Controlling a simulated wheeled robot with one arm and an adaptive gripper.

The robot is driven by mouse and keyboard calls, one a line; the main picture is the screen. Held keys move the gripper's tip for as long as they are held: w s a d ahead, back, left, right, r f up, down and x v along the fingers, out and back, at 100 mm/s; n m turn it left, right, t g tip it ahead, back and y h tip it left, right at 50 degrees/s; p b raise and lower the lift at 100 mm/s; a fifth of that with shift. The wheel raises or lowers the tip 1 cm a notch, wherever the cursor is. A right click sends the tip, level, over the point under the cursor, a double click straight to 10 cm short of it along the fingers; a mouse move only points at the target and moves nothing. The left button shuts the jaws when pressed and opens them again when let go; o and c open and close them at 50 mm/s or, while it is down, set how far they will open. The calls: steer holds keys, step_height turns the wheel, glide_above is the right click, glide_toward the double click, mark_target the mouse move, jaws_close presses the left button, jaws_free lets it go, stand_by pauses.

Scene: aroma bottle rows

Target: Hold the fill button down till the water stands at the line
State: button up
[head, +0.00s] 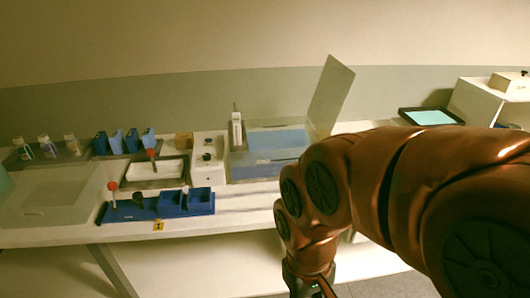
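A clear-walled tank (262,170) with pale blue inside stands in the middle of the bench, with a clear panel (331,95) raised at its right end. I cannot make out a water line or the level. A white box (208,172) with dark round knobs or buttons on top stands against the tank's left side. Which of these is the fill button is too small to tell. My arm comes in from the right and bends down in front of the bench. Its wrist end is at the bottom edge, below and right of the tank, and my gripper's fingers are out of the picture.
A blue rack (172,208) with a red-topped stick lies along the bench's front edge. A white tray (156,170) and several blue holders are behind it. Small bottles (48,146) stand at the back left. A teal-topped pad (433,118) lies at the right.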

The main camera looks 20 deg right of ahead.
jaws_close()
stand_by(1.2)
